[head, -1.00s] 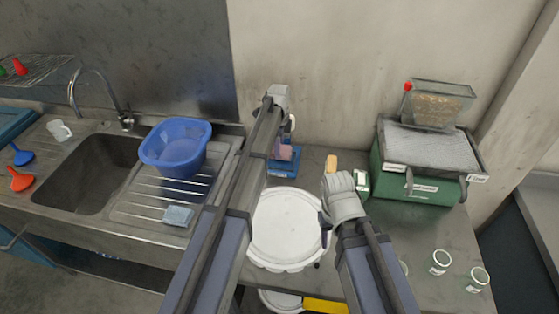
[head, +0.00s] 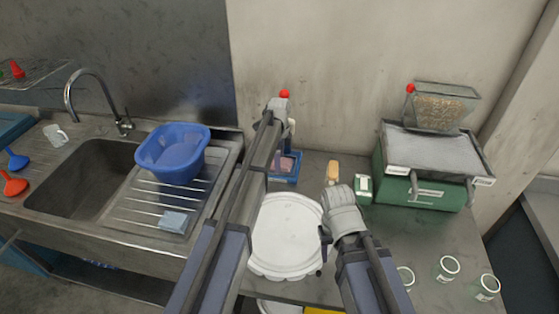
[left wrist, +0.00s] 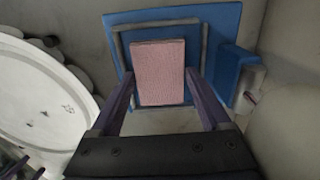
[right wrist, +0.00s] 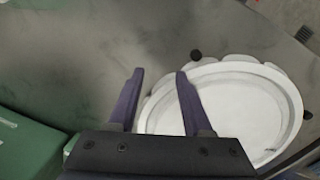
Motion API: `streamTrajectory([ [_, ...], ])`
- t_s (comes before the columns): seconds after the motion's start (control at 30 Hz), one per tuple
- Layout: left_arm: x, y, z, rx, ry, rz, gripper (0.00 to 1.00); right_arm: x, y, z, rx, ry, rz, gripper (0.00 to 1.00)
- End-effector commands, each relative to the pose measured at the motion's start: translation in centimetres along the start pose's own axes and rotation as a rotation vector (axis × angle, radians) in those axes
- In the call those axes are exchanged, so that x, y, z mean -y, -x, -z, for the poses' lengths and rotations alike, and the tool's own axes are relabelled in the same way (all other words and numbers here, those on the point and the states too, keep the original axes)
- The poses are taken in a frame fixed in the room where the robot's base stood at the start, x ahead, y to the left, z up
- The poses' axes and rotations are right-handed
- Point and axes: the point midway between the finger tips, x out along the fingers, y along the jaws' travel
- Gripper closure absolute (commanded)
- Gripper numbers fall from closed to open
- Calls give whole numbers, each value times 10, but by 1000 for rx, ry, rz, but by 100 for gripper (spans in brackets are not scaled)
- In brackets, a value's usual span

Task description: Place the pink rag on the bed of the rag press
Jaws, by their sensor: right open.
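The pink rag (left wrist: 160,72) is a flat block in the left wrist view, over the blue rag press (left wrist: 225,50) and its grey bed frame. My left gripper (left wrist: 160,75) has a fingertip at each long side of the rag and appears shut on it. I cannot tell whether the rag's underside touches the bed. In the head view the rag (head: 286,163) shows low over the press (head: 287,180), partly behind my left arm. My right gripper (right wrist: 160,72) is open and empty, above the counter beside the white lid.
The round white lid (head: 287,235) lies in front of the press. A green box (head: 420,190) with a grey top stands at right, small jars (head: 447,267) near the front edge. A blue basin (head: 172,155) stands on the drainer at left. A red knob (head: 284,93) rises behind my left wrist.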

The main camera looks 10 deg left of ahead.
Motion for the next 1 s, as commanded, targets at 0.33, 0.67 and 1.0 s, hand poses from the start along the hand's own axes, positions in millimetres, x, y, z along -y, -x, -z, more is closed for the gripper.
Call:
streamTrajectory([
  [0.33,-2,1,0,0,0,-4,9,0,1,0,0,0,0,50],
  [0.67,-1,23,0,0,0,-3,9,-2,23,-1,0,0,0,50],
  [1.0,-1,74,0,0,0,-2,9,-7,73,-4,0,2,0,50],
])
